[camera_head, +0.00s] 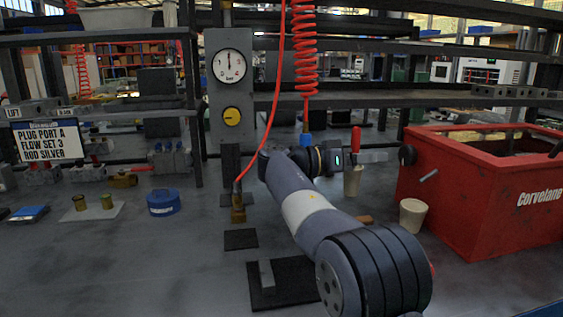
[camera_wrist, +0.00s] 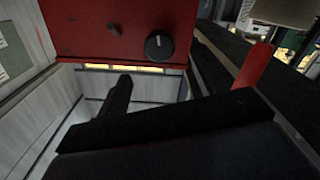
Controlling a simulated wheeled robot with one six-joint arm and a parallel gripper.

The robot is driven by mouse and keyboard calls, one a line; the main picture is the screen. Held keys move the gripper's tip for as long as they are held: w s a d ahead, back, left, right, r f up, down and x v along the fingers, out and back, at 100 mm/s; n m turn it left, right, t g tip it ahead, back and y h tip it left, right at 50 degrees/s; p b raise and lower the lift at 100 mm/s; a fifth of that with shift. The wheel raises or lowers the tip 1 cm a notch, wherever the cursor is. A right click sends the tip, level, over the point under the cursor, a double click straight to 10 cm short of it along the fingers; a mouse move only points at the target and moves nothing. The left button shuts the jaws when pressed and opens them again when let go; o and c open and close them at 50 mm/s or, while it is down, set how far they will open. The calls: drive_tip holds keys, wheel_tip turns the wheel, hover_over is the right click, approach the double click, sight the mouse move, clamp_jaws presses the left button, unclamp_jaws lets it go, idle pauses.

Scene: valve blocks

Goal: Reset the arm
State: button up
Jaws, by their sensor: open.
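My gripper (camera_head: 378,157) is at the end of my arm in the head view, pointing right towards the red crate (camera_head: 455,222). It is open, and I see nothing held in it. In the wrist view one dark finger (camera_wrist: 120,95) stands out against the pale inside of a box. An upright red handle (camera_head: 356,140) shows right by my gripper; a red piece also shows in the wrist view (camera_wrist: 256,68). I cannot tell whether they touch.
A black knob (camera_head: 407,155) sits on the crate's side. Beige cups (camera_head: 412,215) stand on the bench nearby. A red coiled hose (camera_head: 305,50) hangs above my arm. A gauge panel (camera_head: 230,85) stands behind, left.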

sight(403, 156)
drive_tip(key=d+b, duration=0.1)
drive_tip(key=d, duration=0.2)
drive_tip(key=w+d+b, duration=0.1)
drive_tip(key=d, duration=0.3)
drive_tip(key=w+d+b, duration=0.1)
drive_tip(key=d, duration=0.2)
drive_tip(key=shift+d, duration=0.2)
drive_tip(key=shift+a+r+n+p, duration=0.2)
drive_tip(key=shift+r+n+p, duration=0.15)
drive_tip(key=shift+n+p, duration=0.4)
drive_tip(key=n+p, duration=0.5)
drive_tip(key=shift+a, duration=0.1)
drive_tip(key=n+p, duration=0.6)
drive_tip(key=p, duration=0.1)
drive_tip(key=shift+f, duration=0.1)
drive_tip(key=n+p, duration=0.6)
drive_tip(key=p, duration=0.3)
drive_tip(key=shift+n, duration=0.35)
drive_tip(key=n+p, duration=0.4)
drive_tip(key=p, duration=0.2)
drive_tip(key=shift+f, duration=0.1)
drive_tip(key=shift+f+n+p, duration=0.15)
drive_tip(key=shift+n+p, duration=0.35)
drive_tip(key=shift+n, duration=0.1)
drive_tip(key=shift+f, duration=0.1)
